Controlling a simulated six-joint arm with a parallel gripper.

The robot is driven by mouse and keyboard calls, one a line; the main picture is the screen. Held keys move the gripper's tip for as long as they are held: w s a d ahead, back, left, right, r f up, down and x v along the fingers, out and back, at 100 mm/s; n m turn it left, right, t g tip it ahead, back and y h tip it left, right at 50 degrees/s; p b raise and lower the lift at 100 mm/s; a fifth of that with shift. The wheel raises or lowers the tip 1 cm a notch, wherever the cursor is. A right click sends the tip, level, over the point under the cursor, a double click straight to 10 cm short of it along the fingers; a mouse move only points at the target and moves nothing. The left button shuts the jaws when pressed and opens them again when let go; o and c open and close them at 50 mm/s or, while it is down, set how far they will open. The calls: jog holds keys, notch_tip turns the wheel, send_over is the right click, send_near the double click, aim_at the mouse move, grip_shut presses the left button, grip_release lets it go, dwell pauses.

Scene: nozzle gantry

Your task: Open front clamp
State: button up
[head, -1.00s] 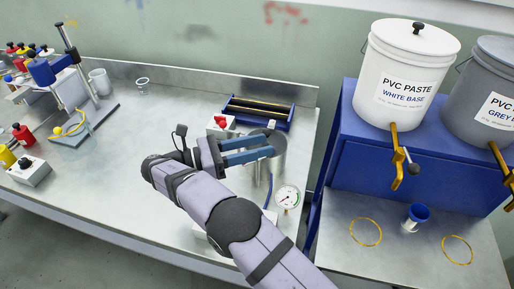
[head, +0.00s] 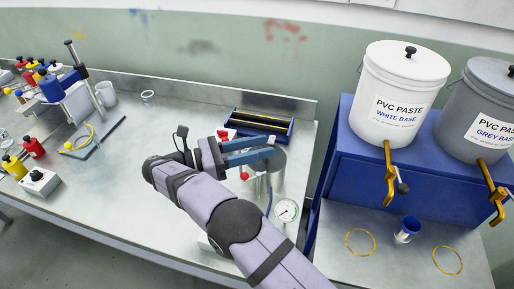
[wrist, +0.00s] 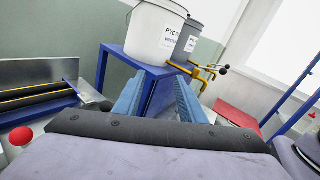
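The nozzle gantry (head: 88,100), with a blue block and a tall post on a flat plate, stands at the left of the bench in the head view. Its front clamp is too small to tell apart there, and the gantry is not seen in the wrist view. My gripper (head: 252,152) is far to the right of it, over the right part of the bench near a metal pot (head: 278,165). Its two blue fingers are apart with nothing seen between them, as the wrist view also shows (wrist: 157,98).
A blue tray with rollers (head: 258,124) and a pressure gauge (head: 286,210) are near my arm. Red and yellow bottles (head: 33,147) and a switch box (head: 40,181) are at the left. Paste buckets (head: 400,92) stand on a blue stand at the right.

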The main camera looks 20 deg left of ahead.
jog(key=w+d+r+m+g+h+p, duration=0.1)
jog(key=w+d+r+m+g+p, duration=0.2)
jog(key=d+r, duration=0.45)
jog(key=w+d+r+m+g+p, duration=0.2)
jog(key=w+d+r+g+p, duration=0.1)
jog(key=d+r, duration=0.4)
jog(key=m+g+y+p, duration=0.2)
jog(key=m+g+y, duration=0.55)
jog(key=y, duration=0.95)
send_over(245, 173)
jog(key=w+d, duration=0.1)
notch_tip(245, 173, down, 15)
jog(key=m+t, duration=0.2)
jog(key=shift+w+a+m, duration=0.1)
jog(key=shift+w+m, duration=0.15)
jog(key=shift+m, duration=0.3)
jog(key=shift+s+a+f+p, duration=0.15)
jog(key=shift+f+p, duration=0.25)
jog(key=shift+f, duration=0.8)
jog(key=shift+s+a+f+p, duration=0.1)
jog(key=shift+s+f+p, duration=0.2)
jog(key=shift+f, duration=0.85)
jog(key=shift+s+a+f+p, duration=0.15)
jog(key=shift+f+p, duration=0.3)
jog(key=shift+f, duration=0.75)
